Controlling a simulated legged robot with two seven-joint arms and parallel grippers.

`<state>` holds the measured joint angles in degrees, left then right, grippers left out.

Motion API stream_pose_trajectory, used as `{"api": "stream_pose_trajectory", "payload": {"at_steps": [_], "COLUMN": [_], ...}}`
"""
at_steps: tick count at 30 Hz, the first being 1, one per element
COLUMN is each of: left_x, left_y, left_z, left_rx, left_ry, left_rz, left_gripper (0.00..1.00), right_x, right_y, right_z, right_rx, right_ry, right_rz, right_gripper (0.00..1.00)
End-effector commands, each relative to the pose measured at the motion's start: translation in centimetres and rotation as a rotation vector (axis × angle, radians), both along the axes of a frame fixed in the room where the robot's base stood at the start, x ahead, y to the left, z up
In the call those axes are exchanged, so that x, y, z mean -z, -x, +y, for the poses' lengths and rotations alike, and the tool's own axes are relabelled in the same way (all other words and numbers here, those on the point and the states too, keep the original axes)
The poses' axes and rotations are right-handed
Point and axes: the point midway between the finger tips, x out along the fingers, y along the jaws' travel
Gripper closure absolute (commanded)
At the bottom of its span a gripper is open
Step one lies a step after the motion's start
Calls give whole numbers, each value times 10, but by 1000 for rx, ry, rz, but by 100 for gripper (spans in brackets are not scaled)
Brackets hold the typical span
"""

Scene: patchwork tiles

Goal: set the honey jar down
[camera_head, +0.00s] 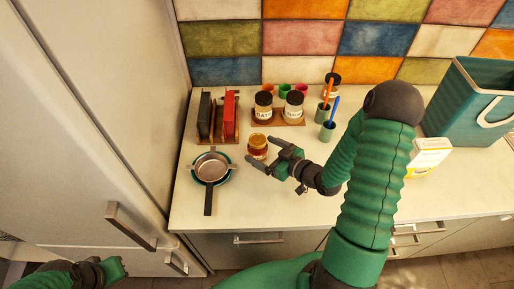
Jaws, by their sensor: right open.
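The honey jar (258,147), a small amber jar, stands upright on the pale counter (270,212). It is just left of my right gripper (266,155), whose fingers point at it. The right gripper is open, with its fingertips close to the jar; I cannot tell whether they touch it. My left gripper (116,268) is low at the left, in front of the fridge, far from the jar. Its fingers are too small and dark to read.
A pan (212,167) lies left of the jar, its handle toward the counter's front edge. Behind stand a rack with red and dark items (229,117), a tray with labelled jars (277,119) and utensil cups (326,130). A white-yellow box (428,156) and teal bin (462,105) stand right.

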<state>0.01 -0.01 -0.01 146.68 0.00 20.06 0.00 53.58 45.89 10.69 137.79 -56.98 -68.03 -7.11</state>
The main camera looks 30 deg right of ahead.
Motion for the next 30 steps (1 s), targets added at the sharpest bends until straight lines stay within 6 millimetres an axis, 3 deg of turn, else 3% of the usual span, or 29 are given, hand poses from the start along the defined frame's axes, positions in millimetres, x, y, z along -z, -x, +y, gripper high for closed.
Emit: {"api": "stream_pose_trajectory", "payload": {"at_steps": [5, 12, 30], "left_x": [-5, -5, -5], "left_y": [0, 0, 0], "left_z": [0, 0, 0], "left_rx": [0, 0, 0], "left_ry": [0, 0, 0], "left_rz": [0, 0, 0], "left_gripper": [100, 100, 100], "right_x": [7, 8, 8], "right_y": [-26, -28, -28], "right_z": [7, 7, 7], "right_rx": [-2, 1, 0], "right_ry": [0, 1, 1], "right_rz": [1, 0, 1], "right_gripper": [12, 13, 92]}}
